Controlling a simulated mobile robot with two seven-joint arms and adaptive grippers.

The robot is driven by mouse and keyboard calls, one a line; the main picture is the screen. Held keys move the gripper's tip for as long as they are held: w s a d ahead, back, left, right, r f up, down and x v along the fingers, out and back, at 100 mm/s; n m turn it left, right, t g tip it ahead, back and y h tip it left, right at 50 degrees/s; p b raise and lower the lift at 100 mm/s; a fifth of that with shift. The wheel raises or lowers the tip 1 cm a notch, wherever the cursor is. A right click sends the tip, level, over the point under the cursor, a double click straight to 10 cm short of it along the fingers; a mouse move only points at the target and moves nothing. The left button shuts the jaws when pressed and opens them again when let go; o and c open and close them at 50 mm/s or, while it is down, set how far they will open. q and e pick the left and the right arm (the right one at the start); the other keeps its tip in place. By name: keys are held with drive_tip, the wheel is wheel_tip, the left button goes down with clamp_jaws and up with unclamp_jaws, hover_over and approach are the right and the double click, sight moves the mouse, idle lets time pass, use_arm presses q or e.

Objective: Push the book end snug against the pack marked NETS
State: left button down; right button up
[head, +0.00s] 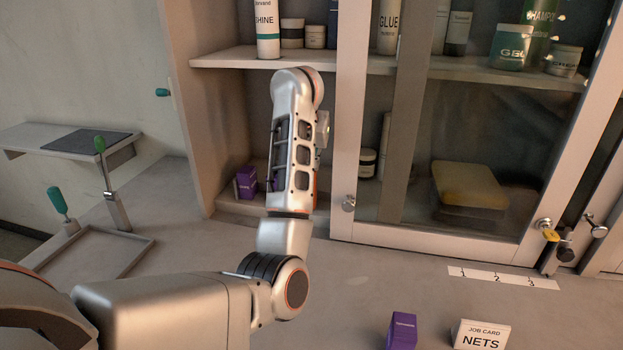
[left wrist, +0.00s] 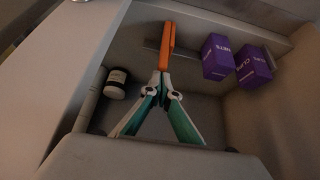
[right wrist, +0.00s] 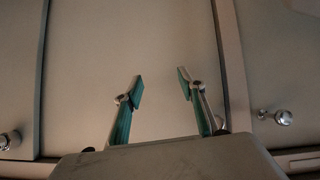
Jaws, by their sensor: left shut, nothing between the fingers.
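The purple pack marked NETS (left wrist: 218,57) stands in the cabinet bottom in the left wrist view, beside a purple pack marked CLIPS (left wrist: 254,67). An orange upright piece (left wrist: 168,40), apparently the book end seen nearly edge-on, stands left of NETS with a visible gap between. My left gripper (left wrist: 163,82) is shut and empty, its tips at the lower end of the orange piece. I cannot tell whether they touch. My right gripper (right wrist: 161,86) is open and empty, facing the cabinet front.
A purple box (head: 402,331) and the NETS job card (head: 481,335) stand on the worktop.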

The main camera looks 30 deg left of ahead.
use_arm(q)
drive_tip(key=shift+s+a+f, duration=0.1)
drive_tip(key=shift+a+f, duration=0.05)
drive_tip(key=shift+a, duration=0.25)
drive_tip(key=shift+s+a, duration=0.2)
drive_tip(key=shift+a, duration=0.45)
drive_tip(key=shift+s+a+f, duration=0.1)
drive_tip(key=shift+s+a, duration=0.1)
drive_tip(key=shift+a, duration=0.5)
drive_tip(key=shift+s+a+f, duration=0.1)
drive_tip(key=shift+s+a, duration=0.1)
drive_tip(key=shift+a, duration=0.5)
wheel_tip(320, 180, up, 6)
drive_tip(key=shift+w+d+f+p, duration=0.1)
drive_tip(key=shift+f+p, duration=0.05)
drive_tip(key=shift+p, duration=0.95)
use_arm(e)
drive_tip(key=r, duration=0.1)
drive_tip(key=w+r, duration=0.1)
drive_tip(key=r, duration=0.1)
